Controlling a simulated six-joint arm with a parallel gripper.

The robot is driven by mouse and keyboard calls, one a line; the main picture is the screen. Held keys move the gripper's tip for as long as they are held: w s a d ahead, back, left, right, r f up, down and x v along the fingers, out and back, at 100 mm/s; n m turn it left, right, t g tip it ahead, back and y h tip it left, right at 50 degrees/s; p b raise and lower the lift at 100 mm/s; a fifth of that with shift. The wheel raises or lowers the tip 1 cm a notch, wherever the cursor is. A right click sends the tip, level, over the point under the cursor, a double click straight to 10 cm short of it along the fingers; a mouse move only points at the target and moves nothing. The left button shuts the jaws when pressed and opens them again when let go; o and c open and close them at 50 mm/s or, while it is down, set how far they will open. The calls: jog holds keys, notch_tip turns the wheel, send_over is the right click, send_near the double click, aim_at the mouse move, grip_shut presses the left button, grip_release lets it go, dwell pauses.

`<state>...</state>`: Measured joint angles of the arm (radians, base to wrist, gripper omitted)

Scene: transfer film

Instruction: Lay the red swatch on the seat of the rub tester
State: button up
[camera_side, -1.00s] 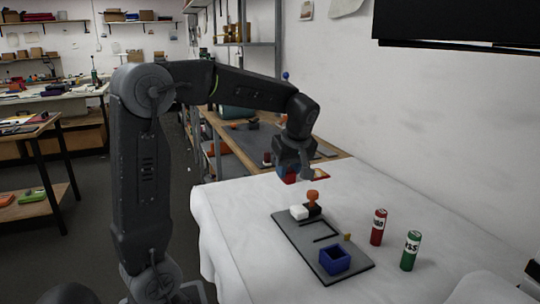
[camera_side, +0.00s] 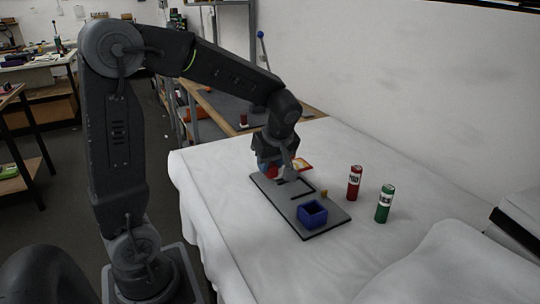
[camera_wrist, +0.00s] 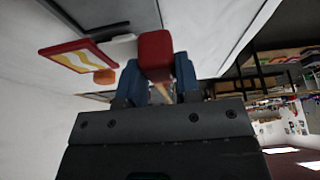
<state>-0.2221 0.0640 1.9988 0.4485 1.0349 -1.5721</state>
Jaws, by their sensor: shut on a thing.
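My gripper (camera_wrist: 158,88) is shut on a red block-shaped piece, the red swatch (camera_wrist: 155,50), held between its blue fingers. In the side view my gripper (camera_side: 272,167) is low over the far left end of a grey board (camera_side: 283,205), which seems to be the rub tester. A bit of red (camera_side: 267,170) shows at its fingers. I cannot tell whether the swatch touches anything. The board carries a black angled bracket (camera_side: 309,192), a small tan piece (camera_side: 324,191) and an open blue box (camera_side: 312,215). Which part is the seat is unclear.
A red-and-yellow card (camera_side: 302,164) lies beyond the board; it also shows in the wrist view (camera_wrist: 78,55), near an orange knob (camera_wrist: 104,76). Red (camera_side: 354,183) and green (camera_side: 384,204) cylinders stand right of the board. The white cloth in front is clear.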

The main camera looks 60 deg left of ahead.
jog(key=shift+f, duration=3.3)
jog(key=shift+f, duration=0.3)
jog(key=o, duration=1)
jog(key=shift+r, duration=0.15)
jog(key=v, duration=1.3)
jog(key=s+d+m+t+h, duration=0.1)
jog(key=s+d+m+t, duration=0.1)
jog(key=m, duration=0.4)
jog(key=s+d+m+t+h, duration=0.1)
jog(key=s+d+m+h, duration=0.1)
jog(key=s+d+m, duration=0.2)
jog(key=s+d+m+t+h, duration=0.1)
jog(key=s+d+m+t, duration=0.1)
jog(key=s+m, duration=0.5)
jog(key=shift+s+d+r+m+t, duration=0.15)
jog(key=shift+d+m, duration=0.1)
jog(key=shift+d, duration=0.2)
jog(key=shift+w+d+r+m+t, duration=0.15)
jog(key=shift+d+m, duration=0.1)
jog(key=shift+d, duration=0.15)
